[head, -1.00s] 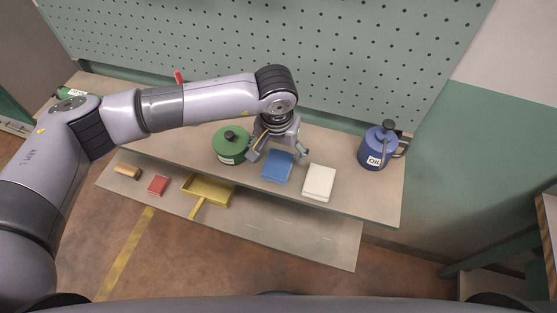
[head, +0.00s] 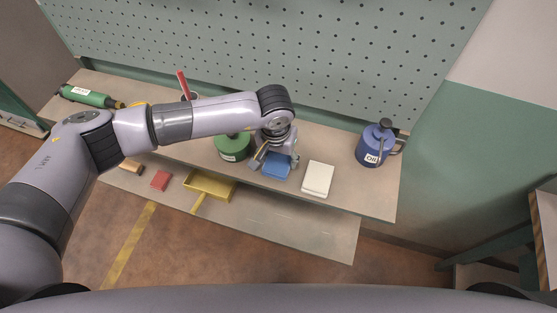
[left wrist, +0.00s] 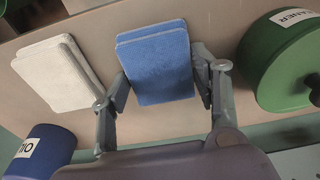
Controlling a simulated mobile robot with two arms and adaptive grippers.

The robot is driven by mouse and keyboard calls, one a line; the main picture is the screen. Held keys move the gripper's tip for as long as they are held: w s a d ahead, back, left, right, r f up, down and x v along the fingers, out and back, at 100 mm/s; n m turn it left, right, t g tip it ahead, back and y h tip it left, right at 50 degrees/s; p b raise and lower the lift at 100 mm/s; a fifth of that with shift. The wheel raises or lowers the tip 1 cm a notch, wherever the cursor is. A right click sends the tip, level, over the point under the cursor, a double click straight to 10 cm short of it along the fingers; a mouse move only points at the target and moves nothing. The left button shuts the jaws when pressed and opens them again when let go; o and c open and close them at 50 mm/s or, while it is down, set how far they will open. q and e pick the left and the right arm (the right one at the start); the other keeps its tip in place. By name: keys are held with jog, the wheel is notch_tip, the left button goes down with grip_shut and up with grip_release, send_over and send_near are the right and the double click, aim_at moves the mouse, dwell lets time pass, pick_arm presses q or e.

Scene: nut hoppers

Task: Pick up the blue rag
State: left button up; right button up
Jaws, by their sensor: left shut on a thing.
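The blue rag (head: 277,165) is a folded flat pad on the upper shelf of the bench, between the green canister and the white rag. It also shows in the left wrist view (left wrist: 157,62). My left gripper (head: 273,160) is over it from above, with its fingers at the rag's two sides. In the left wrist view, the gripper (left wrist: 160,85) is shut on the rag. I cannot tell whether the rag is lifted off the shelf. My right gripper is not in view.
A green canister (head: 232,148) stands close left of the gripper, and a white rag (head: 318,178) lies close right. A blue oil can (head: 374,146) stands farther right. A yellow dustpan (head: 209,185) and red block (head: 160,180) lie on the lower shelf. A pegboard (head: 300,50) rises behind.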

aim_at(279, 160)
pick_arm(q)
jog(key=c, duration=0.5)
jog(key=shift+r+b, duration=0.3)
jog(key=shift+r, duration=0.3)
jog(key=shift+r+b, duration=2.9)
jog(key=shift+r, duration=6.55)
